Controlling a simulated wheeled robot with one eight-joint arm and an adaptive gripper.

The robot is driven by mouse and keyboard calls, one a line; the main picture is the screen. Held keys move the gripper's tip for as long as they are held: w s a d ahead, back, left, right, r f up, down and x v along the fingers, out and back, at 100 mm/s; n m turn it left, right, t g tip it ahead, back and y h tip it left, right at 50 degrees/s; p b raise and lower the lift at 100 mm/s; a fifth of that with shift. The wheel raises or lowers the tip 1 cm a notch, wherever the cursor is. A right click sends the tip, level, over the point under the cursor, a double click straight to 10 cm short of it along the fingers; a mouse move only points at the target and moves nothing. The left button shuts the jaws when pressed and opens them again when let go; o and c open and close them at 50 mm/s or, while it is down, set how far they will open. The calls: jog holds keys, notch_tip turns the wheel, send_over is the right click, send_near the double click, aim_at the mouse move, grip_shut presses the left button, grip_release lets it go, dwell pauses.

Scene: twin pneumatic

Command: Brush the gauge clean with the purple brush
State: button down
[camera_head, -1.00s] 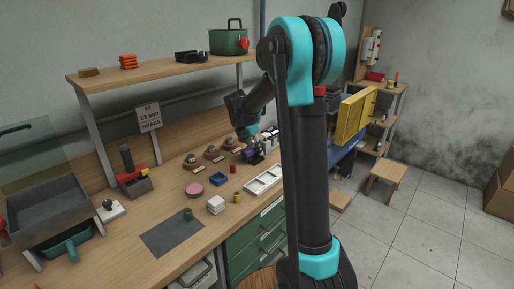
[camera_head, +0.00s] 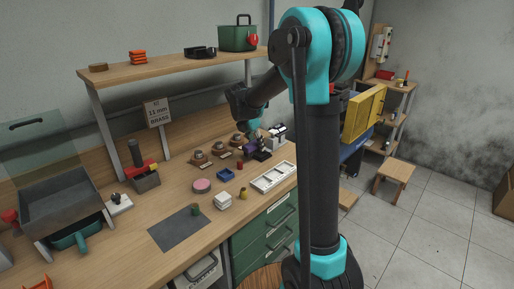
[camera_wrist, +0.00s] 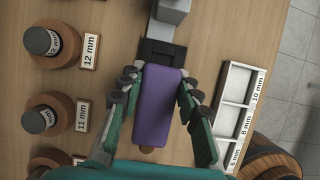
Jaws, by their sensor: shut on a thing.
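The purple brush (camera_wrist: 155,105) is in my gripper (camera_wrist: 160,90), whose fingers press on both its long sides in the wrist view. Dark round plugs on wooden bases, labelled 12 mm (camera_wrist: 42,40) and 11 mm (camera_wrist: 40,119), stand to the left. I cannot tell which thing is the gauge.
A white compartment tray (camera_wrist: 222,108) lies close to the right of my gripper. A blue tray (camera_head: 225,175), a pink disc (camera_head: 202,186) and a dark mat (camera_head: 177,229) lie further forward. A shelf (camera_head: 170,68) overhangs the bench's back. Bare wood separates the brush from the plugs.

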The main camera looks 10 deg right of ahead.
jog(key=shift+r, duration=2.05)
jog(key=shift+r, duration=0.15)
jog(key=shift+r, duration=1.35)
